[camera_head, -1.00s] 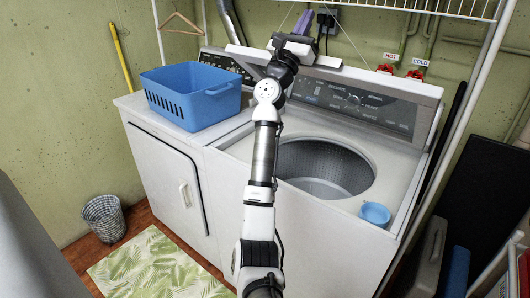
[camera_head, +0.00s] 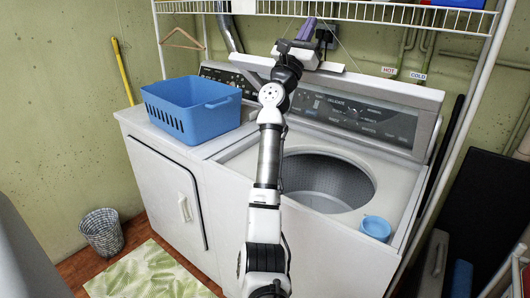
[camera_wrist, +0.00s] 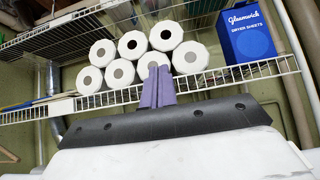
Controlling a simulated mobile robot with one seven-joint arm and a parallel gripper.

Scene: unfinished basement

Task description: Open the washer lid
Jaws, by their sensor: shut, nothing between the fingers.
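The white washer (camera_head: 398,187) stands with its round metal tub (camera_head: 325,182) uncovered, seen from above. I cannot make out a separate lid panel; any part behind my arm and hand is hidden. My gripper (camera_head: 308,27) is raised above the control panel (camera_head: 360,112) at the washer's back, its purple fingers pointing up. In the wrist view, my gripper (camera_wrist: 157,88) shows its fingers together and empty, in front of the wire shelf. My arm crosses the left part of the washer's top and the tub's left edge.
A blue basket (camera_head: 192,108) sits on the white machine at left. A blue cup (camera_head: 376,227) stands on the washer's front right corner. The wire shelf (camera_head: 400,14) overhangs the back; it holds paper rolls (camera_wrist: 131,46) and a dryer sheets box (camera_wrist: 246,33).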

